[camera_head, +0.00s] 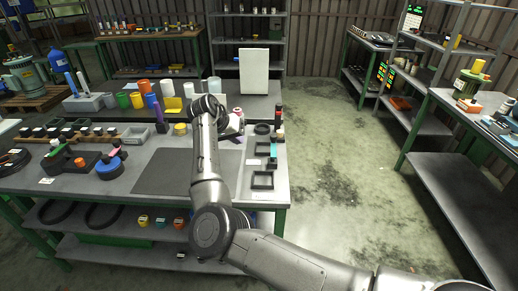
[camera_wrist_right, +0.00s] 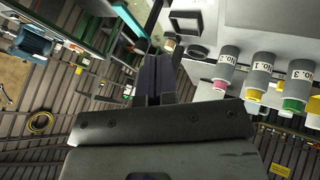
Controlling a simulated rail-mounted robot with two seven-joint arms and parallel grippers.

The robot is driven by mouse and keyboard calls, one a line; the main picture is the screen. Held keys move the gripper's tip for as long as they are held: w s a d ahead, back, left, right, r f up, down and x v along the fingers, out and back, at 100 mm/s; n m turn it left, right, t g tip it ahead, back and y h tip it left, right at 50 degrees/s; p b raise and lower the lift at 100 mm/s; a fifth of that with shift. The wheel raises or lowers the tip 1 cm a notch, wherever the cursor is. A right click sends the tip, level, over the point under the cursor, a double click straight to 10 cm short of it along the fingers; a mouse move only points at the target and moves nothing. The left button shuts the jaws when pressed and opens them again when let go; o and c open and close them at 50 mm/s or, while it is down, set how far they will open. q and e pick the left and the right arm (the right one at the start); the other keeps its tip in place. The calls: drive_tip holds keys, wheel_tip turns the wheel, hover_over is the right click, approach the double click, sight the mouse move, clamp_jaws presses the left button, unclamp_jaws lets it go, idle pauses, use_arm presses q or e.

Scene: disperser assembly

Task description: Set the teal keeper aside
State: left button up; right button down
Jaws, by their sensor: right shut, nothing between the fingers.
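A small teal piece (camera_head: 273,151), which looks like the teal keeper, stands at a dark square frame near the right edge of the workbench (camera_head: 225,158). My right gripper (camera_head: 236,124) is over the bench, left of and beyond the teal piece, partly hidden by my own wrist. In the right wrist view its dark fingers (camera_wrist_right: 158,62) are together with nothing between them. My left gripper is not in view.
More dark square frames (camera_head: 263,180) lie along the bench's right edge. Numbered grey bottles (camera_wrist_right: 262,70) with coloured caps show in the right wrist view. A dark mat (camera_head: 165,172) is clear on the left. A white panel (camera_head: 254,71) stands behind.

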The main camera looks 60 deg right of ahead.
sight(273, 155)
drive_tip(key=s+d+f+b, duration=0.3)
drive_tip(key=s+d+f, duration=0.2)
drive_tip(key=d+f, duration=0.2)
drive_tip(key=shift+s+d+f, duration=0.25)
drive_tip(key=shift+d+f, duration=0.1)
drive_tip(key=shift+f, duration=0.15)
idle(0.3)
